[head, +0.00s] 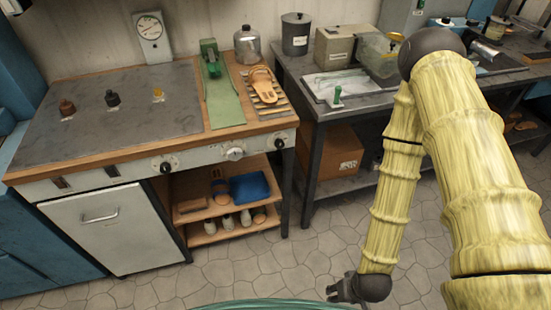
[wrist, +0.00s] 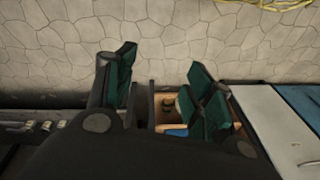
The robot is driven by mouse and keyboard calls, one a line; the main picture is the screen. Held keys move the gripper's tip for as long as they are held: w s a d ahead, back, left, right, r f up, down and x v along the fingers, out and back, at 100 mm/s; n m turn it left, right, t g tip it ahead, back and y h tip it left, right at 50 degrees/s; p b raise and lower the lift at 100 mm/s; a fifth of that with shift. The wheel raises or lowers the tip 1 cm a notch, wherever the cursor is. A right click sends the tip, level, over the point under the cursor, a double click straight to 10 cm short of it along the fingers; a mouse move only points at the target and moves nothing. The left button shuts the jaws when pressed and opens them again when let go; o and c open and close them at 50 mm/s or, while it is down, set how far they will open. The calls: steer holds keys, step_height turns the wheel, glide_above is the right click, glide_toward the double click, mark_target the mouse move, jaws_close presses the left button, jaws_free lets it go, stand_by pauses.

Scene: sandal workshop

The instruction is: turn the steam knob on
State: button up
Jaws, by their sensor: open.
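Three round knobs sit on the front panel of the workbench in the head view: a black left knob (head: 165,167), a pale middle knob (head: 234,153) and a black right knob (head: 279,143). I cannot read any label that tells which is the steam knob. My gripper (head: 335,292) hangs low near the floor at the bottom of the head view, well below and right of the knobs. In the wrist view my gripper (wrist: 163,70) has its two green-padded fingers spread apart with nothing between them. No knob shows clearly in the wrist view.
The workbench (head: 95,85) carries small fittings, a green press (head: 210,58) and a sandal (head: 263,85). A dial gauge (head: 150,30) is above. Open shelves (head: 235,233) hold a blue bin (head: 249,187). A dark side table (head: 345,113) stands right. The stone floor (head: 260,262) is clear.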

steer(key=w+a+f+n+t+y+b, duration=0.1)
steer(key=w+a+t+b, duration=0.15)
steer(key=w, duration=0.25)
steer(key=w+a+f+t+y+b, duration=0.1)
steer(key=w+a+f+b, duration=0.15)
steer(key=w, duration=0.25)
steer(key=n+t+y+b, duration=0.35)
steer(key=t+b, duration=0.85)
steer(key=b, duration=0.9)
glide_toward(281, 146)
steer(key=shift+n+h, duration=0.25)
steer(key=shift+n, duration=0.1)
steer(key=b+x, duration=0.1)
steer(key=x, duration=0.8)
steer(key=shift+a+r, duration=0.1)
steer(key=shift+a, duration=0.1)
steer(key=c, duration=1)
